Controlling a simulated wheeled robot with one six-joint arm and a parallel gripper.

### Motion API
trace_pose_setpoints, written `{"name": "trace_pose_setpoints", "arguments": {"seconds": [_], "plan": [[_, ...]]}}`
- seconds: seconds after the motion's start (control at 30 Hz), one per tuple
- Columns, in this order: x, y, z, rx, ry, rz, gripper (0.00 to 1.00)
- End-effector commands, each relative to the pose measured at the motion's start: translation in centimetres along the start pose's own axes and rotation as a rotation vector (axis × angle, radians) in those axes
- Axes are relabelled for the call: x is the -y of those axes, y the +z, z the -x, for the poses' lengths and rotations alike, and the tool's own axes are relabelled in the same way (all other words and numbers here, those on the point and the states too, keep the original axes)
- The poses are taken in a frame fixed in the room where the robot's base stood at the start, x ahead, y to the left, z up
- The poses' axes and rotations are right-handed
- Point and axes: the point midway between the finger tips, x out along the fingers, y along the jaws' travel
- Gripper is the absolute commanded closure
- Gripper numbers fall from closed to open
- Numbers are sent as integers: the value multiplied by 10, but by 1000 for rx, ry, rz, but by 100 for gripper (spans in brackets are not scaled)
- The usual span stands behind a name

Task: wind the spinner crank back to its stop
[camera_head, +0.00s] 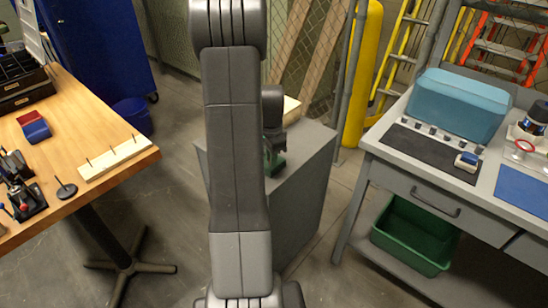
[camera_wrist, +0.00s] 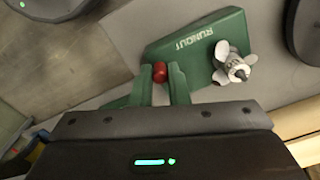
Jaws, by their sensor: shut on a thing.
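In the wrist view, the spinner is a green block (camera_wrist: 195,45) lettered RUNOUT, with a grey-white propeller (camera_wrist: 230,65) at its right end. A red crank knob (camera_wrist: 160,72) is at the block's left edge. My gripper (camera_wrist: 161,76) has its two green fingers shut on the red knob, one on each side. The crank's arm is hidden, so I cannot tell its angle. In the head view, the green spinner (camera_head: 274,163) shows only in part on the grey cabinet, behind my arm.
The grey cabinet (camera_head: 305,190) stands between a wooden workbench (camera_head: 90,105) on the left and a grey bench (camera_head: 395,160) on the right. The workbench carries several tools. A green bin (camera_head: 415,235) sits on the right bench's lower shelf. A yellow post (camera_head: 362,75) stands behind.

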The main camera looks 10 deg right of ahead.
Motion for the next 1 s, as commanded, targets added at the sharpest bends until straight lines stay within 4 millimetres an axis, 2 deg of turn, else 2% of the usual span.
{"name": "trace_pose_setpoints", "arguments": {"seconds": [0.2, 0.5, 1.0], "plan": [[6, 3, 1, -1, -3, -179, 100], [10, 6, 2, -2, -5, -349, 100], [12, 6, 2, -2, -6, -421, 100]]}}
